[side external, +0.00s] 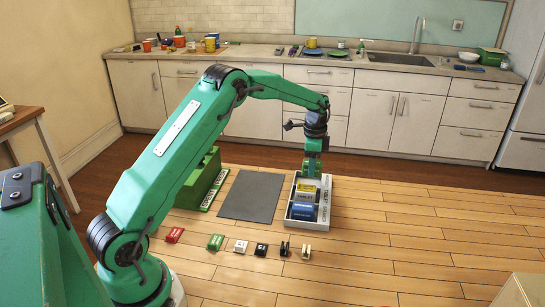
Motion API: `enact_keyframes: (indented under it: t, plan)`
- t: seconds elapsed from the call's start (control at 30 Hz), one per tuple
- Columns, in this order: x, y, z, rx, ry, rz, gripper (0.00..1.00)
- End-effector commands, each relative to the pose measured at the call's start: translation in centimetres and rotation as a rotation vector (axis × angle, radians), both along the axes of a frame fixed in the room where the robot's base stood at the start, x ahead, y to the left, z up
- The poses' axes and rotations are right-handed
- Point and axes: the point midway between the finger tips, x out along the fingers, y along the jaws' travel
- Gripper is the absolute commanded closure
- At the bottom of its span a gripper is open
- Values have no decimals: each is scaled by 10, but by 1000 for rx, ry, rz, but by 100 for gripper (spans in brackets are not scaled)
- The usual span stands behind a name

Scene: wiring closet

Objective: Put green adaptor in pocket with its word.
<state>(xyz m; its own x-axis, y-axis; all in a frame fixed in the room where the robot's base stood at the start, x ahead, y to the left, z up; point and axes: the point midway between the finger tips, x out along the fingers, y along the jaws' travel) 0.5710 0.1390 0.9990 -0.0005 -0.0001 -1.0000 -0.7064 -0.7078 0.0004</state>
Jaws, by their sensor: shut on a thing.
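My gripper (313,152) points down over the back end of a white tray (327,216). It is shut on a green block, which I take to be the green adaptor (311,168); its colour is close to that of my arm, and its outline is hard to make out. The block is at the tray's back pocket, and I cannot tell whether it touches the bottom. A yellow piece (305,188) and a blue piece (302,211) lie in pockets nearer the front. Words run along the tray's right rim, too small to read surely.
A grey mat (252,196) and a green box (205,180) are left of the tray. In front lies a row of small pieces: red (174,235), green (215,242), white (240,246), black and pale ones. Floor right of the tray is clear. Cabinets (400,115) stand behind.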

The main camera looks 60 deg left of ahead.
Motion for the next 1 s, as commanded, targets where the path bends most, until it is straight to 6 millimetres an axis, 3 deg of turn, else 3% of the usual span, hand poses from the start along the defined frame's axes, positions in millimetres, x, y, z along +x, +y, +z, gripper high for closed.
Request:
enact_keyframes:
  t: [0.23,0.47,0.8,1.0]
  plan:
    - [6,20,-13,0,0,0,88]
    - [6,21,-14,0,0,-1,88]
    - [6,21,-47,-1,1,-1,88]
    - [6,21,-53,0,-1,-1,88]
